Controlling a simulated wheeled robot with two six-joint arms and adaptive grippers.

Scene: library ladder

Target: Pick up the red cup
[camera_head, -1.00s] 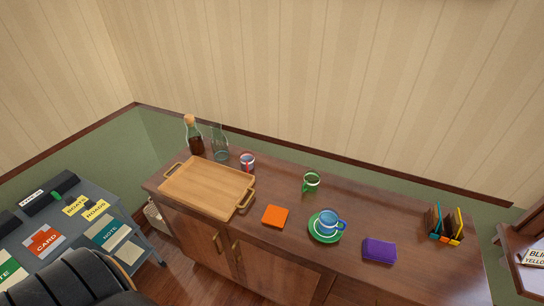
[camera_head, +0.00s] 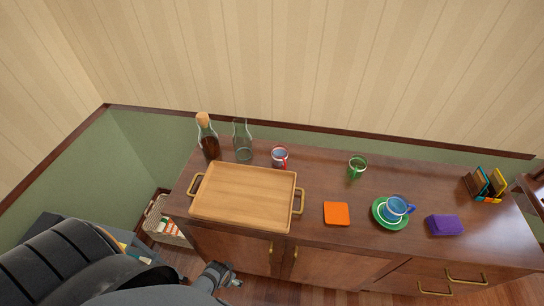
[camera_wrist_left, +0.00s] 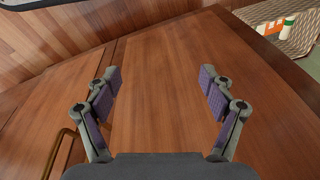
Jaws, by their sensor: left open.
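The red cup (camera_head: 280,156) stands upright on the sideboard, just behind the right rear corner of the wooden tray. It looks red outside with a pale blue-grey inside. My left gripper (camera_head: 231,278) is low in front of the sideboard's doors, below the top and well short of the cup. In the left wrist view the left gripper (camera_wrist_left: 160,88) is open and empty, with the wooden cabinet front beyond its fingers. The cup is not in the wrist view. My right gripper is in neither view.
The wooden tray (camera_head: 244,196) has brass handles. A corked bottle (camera_head: 208,138) and glass carafe (camera_head: 243,140) stand behind it. A green cup (camera_head: 357,167), orange square (camera_head: 337,213), blue cup (camera_head: 397,208) on a green saucer (camera_head: 383,222) and purple block (camera_head: 444,225) lie rightward. A basket (camera_head: 166,232) stands left.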

